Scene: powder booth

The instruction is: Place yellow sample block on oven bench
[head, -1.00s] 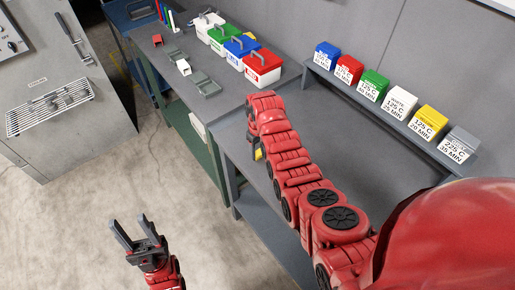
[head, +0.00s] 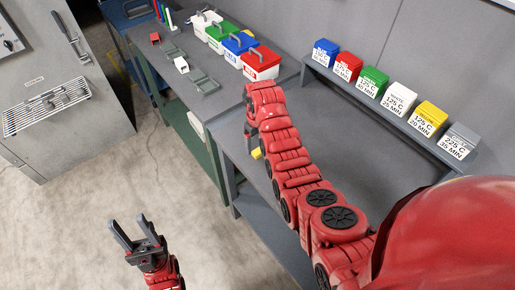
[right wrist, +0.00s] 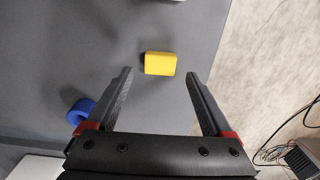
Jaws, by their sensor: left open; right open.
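The yellow sample block (head: 257,153) lies on the grey bench (head: 315,125) near its left edge, partly hidden by my right arm in the head view. In the right wrist view the yellow block (right wrist: 160,63) lies flat between and just beyond the tips of my right gripper (right wrist: 158,74), which is open and empty. Bare bench surface shows around the block, with no finger visibly touching it. My left gripper (head: 131,226) is open and empty over the floor at lower left. I cannot tell which surface is the oven bench.
A shelf (head: 390,115) carries several coloured, labelled boxes. A green-legged bench (head: 172,95) holds lidded bins and small trays (head: 201,81). A grey cabinet with a wire rack (head: 45,105) stands at far left.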

